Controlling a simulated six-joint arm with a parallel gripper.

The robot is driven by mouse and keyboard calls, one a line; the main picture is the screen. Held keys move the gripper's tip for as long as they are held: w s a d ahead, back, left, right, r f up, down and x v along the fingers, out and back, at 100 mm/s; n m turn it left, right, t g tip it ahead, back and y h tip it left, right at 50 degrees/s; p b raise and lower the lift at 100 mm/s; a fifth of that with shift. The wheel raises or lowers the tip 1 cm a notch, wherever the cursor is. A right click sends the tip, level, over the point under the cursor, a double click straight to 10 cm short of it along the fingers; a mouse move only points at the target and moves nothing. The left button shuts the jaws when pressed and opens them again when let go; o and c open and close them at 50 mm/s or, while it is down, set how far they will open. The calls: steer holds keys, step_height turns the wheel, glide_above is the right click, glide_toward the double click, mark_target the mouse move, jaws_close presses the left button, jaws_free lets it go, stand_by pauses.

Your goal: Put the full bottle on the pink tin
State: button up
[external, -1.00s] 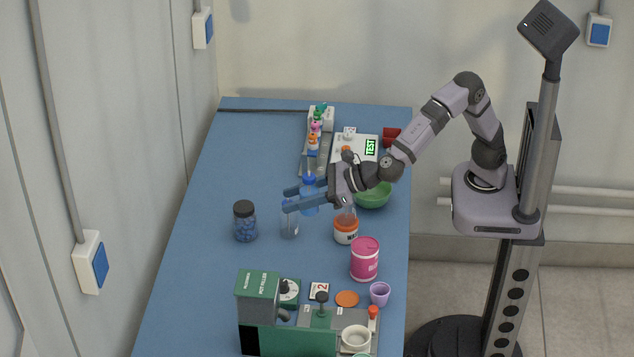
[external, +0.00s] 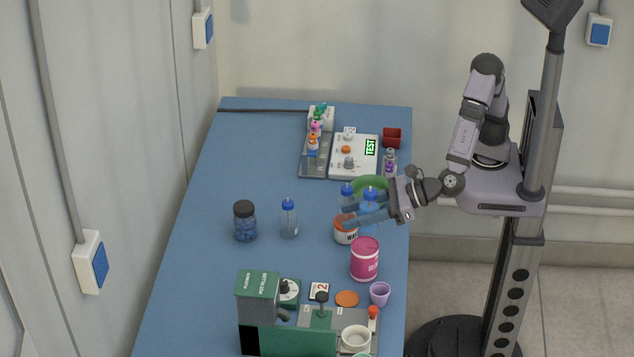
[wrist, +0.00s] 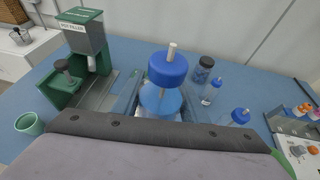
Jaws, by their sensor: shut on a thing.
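The pink tin (external: 365,262) stands upright on the blue table, behind the green machine. My gripper (external: 354,208) is shut on a blue-capped bottle (external: 370,196), held upright above the table, up and behind the pink tin in the external view. In the wrist view the held bottle (wrist: 160,100) sits between my fingers, and its body looks filled with pale blue liquid. A second blue-capped bottle (external: 289,220) stands left and looks mostly clear. A third (external: 347,190) is partly hidden behind my fingers. The pink tin cannot be made out in the wrist view.
An orange-and-white tin (external: 346,235) is below my fingers. A green bowl (external: 370,184) is partly hidden behind the held bottle. A dark-lidded jar (external: 245,224) stands left. The green machine (external: 285,325), an orange disc (external: 347,298) and a purple cup (external: 380,293) are in front of the tin.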

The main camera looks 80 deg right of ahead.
steer(key=d+r+m+h, duration=0.2)
steer(key=d+h, duration=0.1)
steer(key=d, duration=0.1)
steer(key=shift+w+a+f+p, duration=0.15)
steer(key=shift+f+p, duration=0.2)
steer(key=shift+f, duration=2.3)
steer(key=shift+w+a+f+p, duration=0.15)
steer(key=shift+f+p, duration=0.2)
steer(key=shift+f, duration=2.25)
steer(key=shift+d+f, duration=0.1)
steer(key=shift+f, duration=0.15)
steer(key=o, duration=1.1)
steer(key=shift+r, duration=0.25)
steer(key=b+v, duration=0.2)
steer(key=v, duration=1)
steer(key=shift+d, duration=0.2)
